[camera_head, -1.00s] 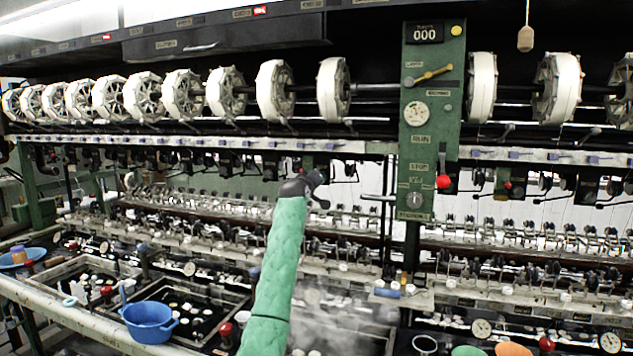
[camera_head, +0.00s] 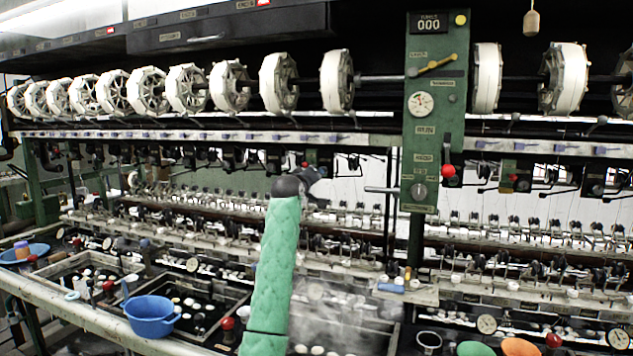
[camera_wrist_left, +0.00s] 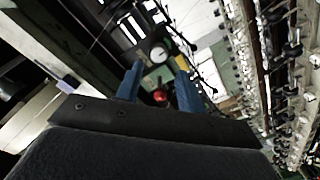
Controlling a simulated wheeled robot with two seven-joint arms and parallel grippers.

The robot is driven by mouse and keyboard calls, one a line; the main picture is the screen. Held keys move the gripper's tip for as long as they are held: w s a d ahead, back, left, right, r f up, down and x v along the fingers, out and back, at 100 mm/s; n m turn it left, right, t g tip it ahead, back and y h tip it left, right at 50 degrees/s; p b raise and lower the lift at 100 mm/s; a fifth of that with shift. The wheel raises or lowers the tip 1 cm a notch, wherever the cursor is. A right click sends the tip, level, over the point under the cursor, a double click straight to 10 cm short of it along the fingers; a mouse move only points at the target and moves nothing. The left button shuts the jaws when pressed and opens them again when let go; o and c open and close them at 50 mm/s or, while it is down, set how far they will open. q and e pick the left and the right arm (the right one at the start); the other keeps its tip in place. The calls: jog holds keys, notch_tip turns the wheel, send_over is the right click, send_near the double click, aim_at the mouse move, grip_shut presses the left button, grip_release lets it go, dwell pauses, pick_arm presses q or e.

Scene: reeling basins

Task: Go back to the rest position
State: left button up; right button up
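My left arm, in a green quilted sleeve, rises from the bottom middle of the head view. Its dark left gripper (camera_head: 314,174) is small there, in front of the machine and left of the green control panel (camera_head: 421,150). In the left wrist view the two blue fingers (camera_wrist_left: 158,72) stand apart with nothing held between them. A red knob (camera_wrist_left: 160,97) and a white round gauge (camera_wrist_left: 159,53) show beyond the fingers. My right gripper is in neither view.
The panel carries a lever with a red knob (camera_head: 449,171). White reels (camera_head: 337,80) line the machine's top. Below are a blue bowl (camera_head: 150,318), an orange bowl (camera_head: 519,347) and basins. A wooden weight (camera_head: 531,23) hangs at upper right.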

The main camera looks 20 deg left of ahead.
pick_arm(q)
jog(key=shift+s, duration=0.5)
